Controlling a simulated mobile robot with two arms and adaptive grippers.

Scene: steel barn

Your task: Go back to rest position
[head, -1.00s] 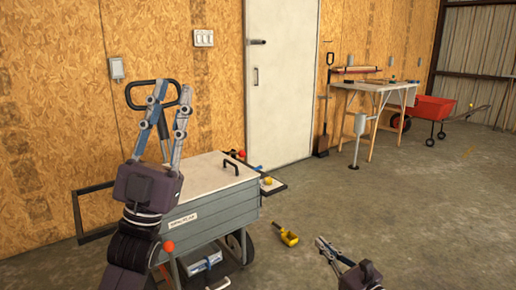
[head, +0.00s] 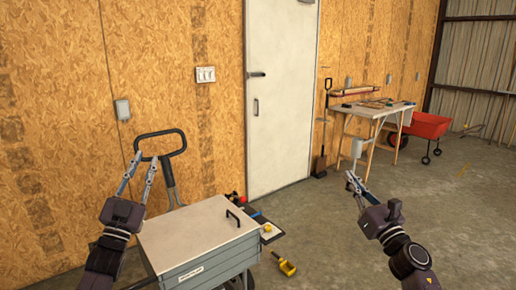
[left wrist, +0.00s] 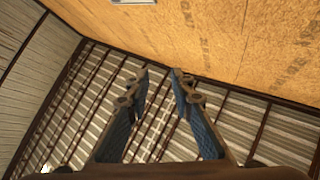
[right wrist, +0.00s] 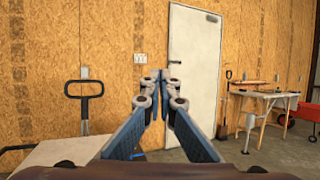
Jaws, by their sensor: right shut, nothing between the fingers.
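My left gripper (head: 143,160) is raised at the left of the head view, pointing up, in front of the wooden wall. In the left wrist view its fingertips (left wrist: 160,75) stand apart with nothing between them. My right gripper (head: 353,182) is raised at the right of the head view, over the open floor. In the right wrist view its fingertips (right wrist: 160,76) are together and hold nothing. Both grippers appear clear of other things.
A grey tool cart (head: 205,262) with a pale lid and black handle stands at the lower left. A yellow tool (head: 285,265) lies on the floor. A workbench (head: 372,109) and red wagon (head: 428,126) stand at the back right.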

